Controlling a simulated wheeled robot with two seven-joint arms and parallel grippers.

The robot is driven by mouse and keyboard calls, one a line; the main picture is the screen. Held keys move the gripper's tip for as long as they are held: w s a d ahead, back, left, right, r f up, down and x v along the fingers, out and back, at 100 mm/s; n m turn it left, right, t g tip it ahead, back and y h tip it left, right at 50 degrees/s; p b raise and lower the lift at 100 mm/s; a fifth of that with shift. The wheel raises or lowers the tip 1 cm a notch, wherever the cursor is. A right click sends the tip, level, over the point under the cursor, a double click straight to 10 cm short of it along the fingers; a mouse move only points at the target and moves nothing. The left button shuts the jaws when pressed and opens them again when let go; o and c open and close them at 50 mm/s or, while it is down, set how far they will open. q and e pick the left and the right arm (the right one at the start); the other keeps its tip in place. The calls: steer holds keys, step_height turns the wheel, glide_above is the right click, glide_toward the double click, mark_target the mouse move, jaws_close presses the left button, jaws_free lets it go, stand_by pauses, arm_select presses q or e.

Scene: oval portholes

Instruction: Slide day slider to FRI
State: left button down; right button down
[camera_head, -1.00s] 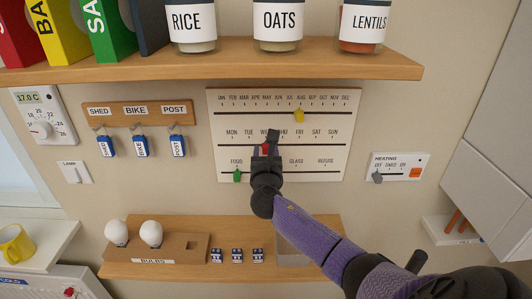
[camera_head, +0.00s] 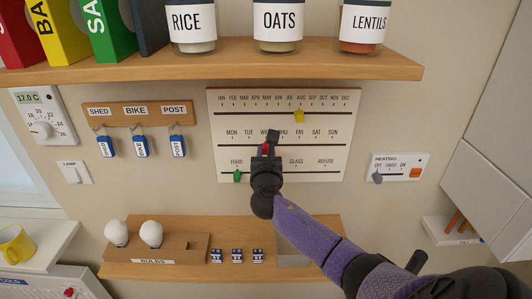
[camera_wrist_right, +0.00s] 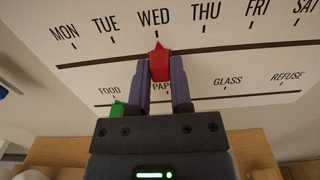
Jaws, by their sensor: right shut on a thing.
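The red day slider (camera_wrist_right: 159,66) sits on the middle track of the white calendar board (camera_head: 340,110). In the right wrist view its pointed tip is just under WED, with FRI further right on the same row. In the head view only a bit of the red slider (camera_head: 266,148) shows, the rest being hidden by the gripper. My right gripper (camera_wrist_right: 160,78) is shut on the red slider, one finger on each side; it also shows in the head view (camera_head: 268,150). My left gripper is not in view.
The yellow month slider (camera_head: 299,116) is on the upper track near AUG. The green slider (camera_head: 237,176) is on the lower track under FOOD. A shelf (camera_head: 300,60) with jars hangs above, and a lower shelf (camera_head: 180,272) holds bulbs. A heating panel (camera_head: 400,167) is to the right.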

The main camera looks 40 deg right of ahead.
mark_target(299, 145)
stand_by(0.6)
steer(key=s+d+p, duration=0.1)
steer(key=s+d, duration=0.1)
steer(key=d, duration=0.1)
steer(key=s+d+p, duration=0.1)
steer(key=s+d, duration=0.2)
steer(key=shift+s+d, duration=0.2)
steer(key=shift+f, duration=0.1)
steer(key=c, duration=0.5)
jaws_free()
